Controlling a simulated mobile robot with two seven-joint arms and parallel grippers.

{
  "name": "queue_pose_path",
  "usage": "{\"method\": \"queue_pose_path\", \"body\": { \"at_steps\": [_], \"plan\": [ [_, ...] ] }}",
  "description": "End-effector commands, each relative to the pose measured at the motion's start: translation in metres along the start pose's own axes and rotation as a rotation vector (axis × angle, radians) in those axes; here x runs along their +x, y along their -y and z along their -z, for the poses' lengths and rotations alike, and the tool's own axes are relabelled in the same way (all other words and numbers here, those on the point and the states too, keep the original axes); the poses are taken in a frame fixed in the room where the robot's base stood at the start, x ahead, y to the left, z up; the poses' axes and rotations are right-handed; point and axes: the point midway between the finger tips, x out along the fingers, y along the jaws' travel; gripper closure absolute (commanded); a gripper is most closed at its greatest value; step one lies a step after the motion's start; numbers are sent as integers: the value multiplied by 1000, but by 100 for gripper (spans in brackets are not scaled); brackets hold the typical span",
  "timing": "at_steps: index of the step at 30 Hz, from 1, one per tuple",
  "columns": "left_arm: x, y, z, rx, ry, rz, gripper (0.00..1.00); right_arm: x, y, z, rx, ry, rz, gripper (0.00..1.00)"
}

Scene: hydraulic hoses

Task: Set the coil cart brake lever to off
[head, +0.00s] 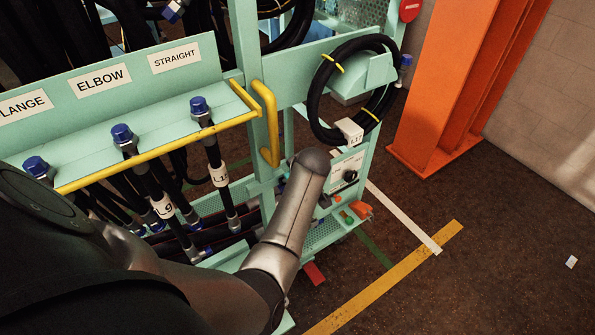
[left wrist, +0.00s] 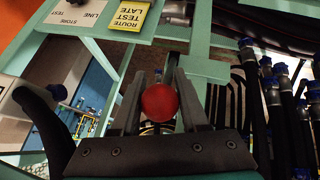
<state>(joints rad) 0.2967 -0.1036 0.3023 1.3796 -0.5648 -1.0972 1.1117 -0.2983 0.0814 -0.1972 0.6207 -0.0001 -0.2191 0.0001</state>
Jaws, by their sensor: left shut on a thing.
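In the left wrist view, the round red knob of the brake lever (left wrist: 160,102) sits between the two dark fingers of my left gripper (left wrist: 158,105), which is shut on it. A dark bar runs behind the knob; most of the lever is hidden, and I cannot tell its setting. In the head view, the mint-green coil cart (head: 246,95) fills the left and middle. My left arm (head: 290,215) reaches across its lower right end, and its gripper and the knob are hidden there. My right gripper is in neither view.
Hoses with blue caps (head: 122,135) hang along the rack behind a yellow rail (head: 160,152). A coiled black hose (head: 313,98) hangs at the cart's right end. An orange column (head: 435,90) stands further right. The floor at the lower right is mostly clear, with a yellow stripe (head: 395,270).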

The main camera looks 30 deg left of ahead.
Motion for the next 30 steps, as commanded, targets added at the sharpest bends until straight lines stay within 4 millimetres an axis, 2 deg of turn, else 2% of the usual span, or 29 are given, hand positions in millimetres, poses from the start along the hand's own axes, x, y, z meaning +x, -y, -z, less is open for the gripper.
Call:
{"method": "queue_pose_path", "body": {
  "at_steps": [1, 3, 21, 22, 28, 30],
  "plan": [
    [-2, -3, 12, -1, -23, -9, 100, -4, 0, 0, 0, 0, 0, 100],
    [-2, -4, 15, -1, -25, -9, 100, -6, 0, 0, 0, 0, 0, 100],
    [-1, -5, 20, -2, -32, -12, 100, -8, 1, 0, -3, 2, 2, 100],
    [-1, -5, 20, -2, -32, -12, 52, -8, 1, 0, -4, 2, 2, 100],
    [0, -4, 16, -1, -24, -9, 30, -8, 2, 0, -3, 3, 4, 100],
    [0, -3, 15, 0, -21, -8, 27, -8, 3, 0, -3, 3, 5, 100]
  ]
}}
